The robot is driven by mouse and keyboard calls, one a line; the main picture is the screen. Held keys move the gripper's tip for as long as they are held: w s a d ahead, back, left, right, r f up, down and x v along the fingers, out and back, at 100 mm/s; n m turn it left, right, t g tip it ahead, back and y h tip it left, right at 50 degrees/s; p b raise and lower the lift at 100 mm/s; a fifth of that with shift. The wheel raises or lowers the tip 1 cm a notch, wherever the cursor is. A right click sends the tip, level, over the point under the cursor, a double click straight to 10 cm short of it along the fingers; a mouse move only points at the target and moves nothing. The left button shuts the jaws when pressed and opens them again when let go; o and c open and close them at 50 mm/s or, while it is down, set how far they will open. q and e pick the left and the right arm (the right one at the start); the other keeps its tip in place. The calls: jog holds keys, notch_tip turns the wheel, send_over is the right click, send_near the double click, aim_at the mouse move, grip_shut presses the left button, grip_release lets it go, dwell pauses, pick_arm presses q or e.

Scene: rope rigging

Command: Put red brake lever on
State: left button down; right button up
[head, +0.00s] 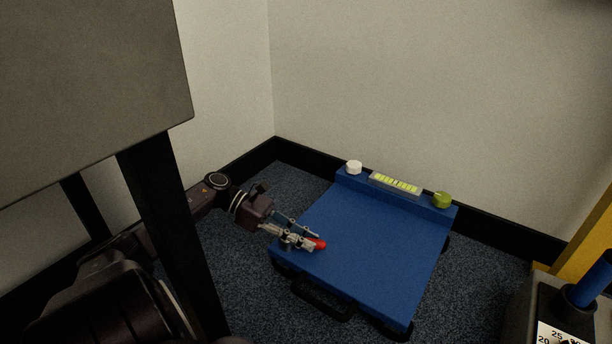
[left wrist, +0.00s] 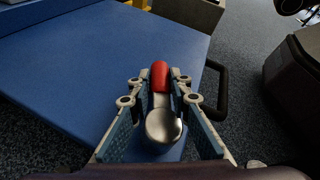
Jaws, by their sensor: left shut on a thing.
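The brake lever has a red grip (head: 319,244) and a silver metal body with a rounded end. In the left wrist view its red grip (left wrist: 159,75) points away from me and the silver end (left wrist: 163,126) lies nearer, between my fingers. My left gripper (head: 302,239) is shut on the lever at the left front part of the blue cart (head: 375,240). It also shows in the left wrist view (left wrist: 159,98), with a finger on each side of the lever. I cannot tell whether the lever touches the cart top. My right gripper is not in view.
A white knob (head: 354,167), a yellow-green level strip (head: 396,183) and a green knob (head: 442,200) sit along the cart's back ledge. A black handle (head: 322,302) is at its front. A dark table leg (head: 165,220) stands left. A grey unit with a blue post (head: 594,280) stands right.

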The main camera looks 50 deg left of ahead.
pick_arm(q)
jog(key=shift+s+f+m+g, duration=0.15)
jog(key=shift+s+m+g, duration=0.1)
jog(key=shift+m+g, duration=0.15)
jog(key=c, duration=1.8)
grip_release()
jog(key=shift+o, duration=0.2)
jog(key=shift+s+a+r, duration=0.1)
jog(key=shift+a+r, duration=0.1)
jog(key=shift+a, duration=0.1)
jog(key=v, duration=1.1)
jog(key=shift+a, duration=0.2)
jog(key=shift+f, duration=0.15)
